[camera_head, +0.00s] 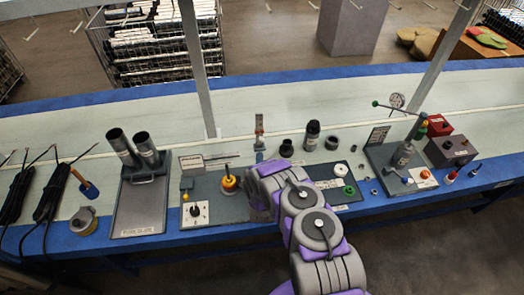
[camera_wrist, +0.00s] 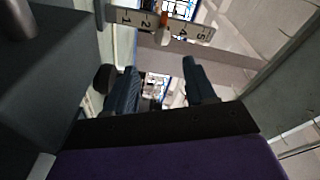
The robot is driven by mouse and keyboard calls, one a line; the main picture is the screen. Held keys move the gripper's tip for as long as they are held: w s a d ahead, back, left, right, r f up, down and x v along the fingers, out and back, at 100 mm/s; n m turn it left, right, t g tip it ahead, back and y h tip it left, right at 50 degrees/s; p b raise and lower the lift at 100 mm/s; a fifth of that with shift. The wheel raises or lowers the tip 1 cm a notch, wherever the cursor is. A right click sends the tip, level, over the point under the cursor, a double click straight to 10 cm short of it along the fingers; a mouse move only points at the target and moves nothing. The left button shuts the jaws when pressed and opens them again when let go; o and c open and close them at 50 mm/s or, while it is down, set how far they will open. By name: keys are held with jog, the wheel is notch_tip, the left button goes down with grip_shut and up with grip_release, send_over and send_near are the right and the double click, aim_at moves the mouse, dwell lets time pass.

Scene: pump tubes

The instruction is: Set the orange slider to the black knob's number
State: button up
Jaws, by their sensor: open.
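The black knob (camera_head: 195,211) sits on a white square dial plate at the front of a grey panel, left of my arm in the head view. Its markings are too small to read. In the wrist view, a pale scale strip (camera_wrist: 126,17) with digits including 1, 4 and 5 crosses the top. The small orange slider (camera_wrist: 164,18) stands on it, left of the 4. My gripper (camera_wrist: 161,84) is open and empty, its two dark fingers pointing toward the strip and apart from it.
A yellow-orange knob (camera_head: 229,182) stands close left of my arm. Two dark tubes (camera_head: 133,148) stand in a tray at left. A black bottle (camera_head: 312,135) and a gauge stand (camera_head: 404,155) are to the right. The blue bench edge (camera_head: 170,240) runs along the front.

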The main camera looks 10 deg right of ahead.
jog(key=shift+s+a+p, duration=0.15)
jog(key=shift+s+p, duration=0.05)
jog(key=shift+s, duration=0.85)
jog(key=shift+s+a+p, duration=0.15)
jog(key=shift+s+p, duration=0.05)
jog(key=shift+s, duration=0.8)
jog(key=w+d+r+n+g, duration=0.25)
jog(key=w+r+g, duration=0.3)
jog(key=r, duration=0.65)
jog(key=s+r+n+g+y, duration=0.2)
jog(key=s+r+n+g, duration=0.2)
jog(key=s+r, duration=0.7)
jog(key=s+r+n+g, duration=0.3)
jog(key=s+r, duration=0.3)
jog(key=s, duration=0.8)
jog(key=s+r+n+g, duration=0.3)
jog(key=s+r, duration=0.3)
jog(key=s, duration=0.9)
jog(key=s+r+n+g, duration=0.3)
jog(key=s+r, duration=0.3)
jog(key=s, duration=0.8)
jog(key=shift+s+r+g+y, duration=0.15)
jog(key=shift+r+g+y, duration=0.1)
jog(key=shift+g+y, duration=0.25)
